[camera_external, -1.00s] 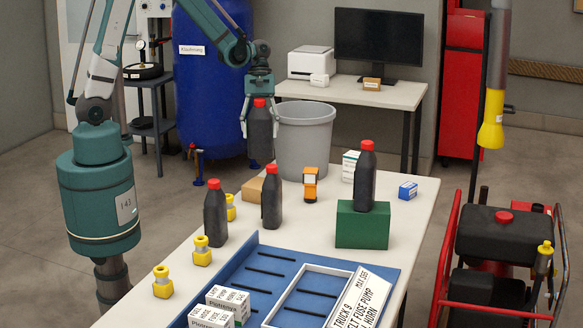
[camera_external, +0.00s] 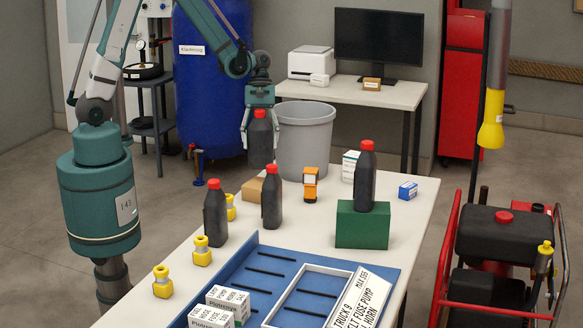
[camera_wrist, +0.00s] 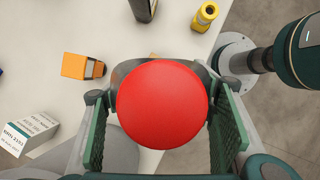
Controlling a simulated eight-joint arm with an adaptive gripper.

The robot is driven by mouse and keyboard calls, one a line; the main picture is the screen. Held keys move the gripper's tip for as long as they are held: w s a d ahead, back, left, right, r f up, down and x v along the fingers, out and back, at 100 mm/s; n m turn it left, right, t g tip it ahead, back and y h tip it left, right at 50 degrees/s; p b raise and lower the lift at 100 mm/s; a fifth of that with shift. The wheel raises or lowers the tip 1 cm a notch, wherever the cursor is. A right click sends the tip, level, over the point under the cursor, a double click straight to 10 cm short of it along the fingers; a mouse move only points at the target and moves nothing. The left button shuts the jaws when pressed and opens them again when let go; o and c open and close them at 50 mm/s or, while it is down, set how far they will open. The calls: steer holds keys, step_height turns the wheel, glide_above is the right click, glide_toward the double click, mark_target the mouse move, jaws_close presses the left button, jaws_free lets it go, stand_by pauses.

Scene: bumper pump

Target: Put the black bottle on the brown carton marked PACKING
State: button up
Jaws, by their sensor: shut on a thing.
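My gripper (camera_external: 260,112) is shut on a black bottle (camera_external: 261,143) with a red cap. The bottle hangs upright, above and behind the brown carton as the external view shows it. In the wrist view the red cap (camera_wrist: 162,104) sits between the fingers and hides most of what is below. The brown carton (camera_external: 252,190) lies on the table's far left part, partly hidden by a standing black bottle (camera_external: 271,203). Its marking is not readable. Another black bottle (camera_external: 214,217) stands to the left, and one (camera_external: 365,180) stands on a green block (camera_external: 361,228).
Yellow fittings (camera_external: 202,251) line the table's left edge. An orange item (camera_external: 310,184), white boxes (camera_external: 350,166) and a blue box (camera_external: 408,190) stand on the white table (camera_external: 310,222). A grey bin (camera_external: 306,140) stands behind it. A blue tray (camera_external: 270,262) fills the front.

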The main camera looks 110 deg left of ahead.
mark_target(261, 158)
steer(key=shift+f, duration=1.1)
steer(key=shift+f, duration=0.1)
steer(key=shift+f, duration=2)
steer(key=shift+f+b, duration=0.2)
steer(key=shift+b, duration=0.25)
steer(key=o, duration=1.5)
steer(key=shift+r+p, duration=0.3)
steer(key=shift+p+v, duration=0.35)
steer(key=shift+v, duration=5.55)
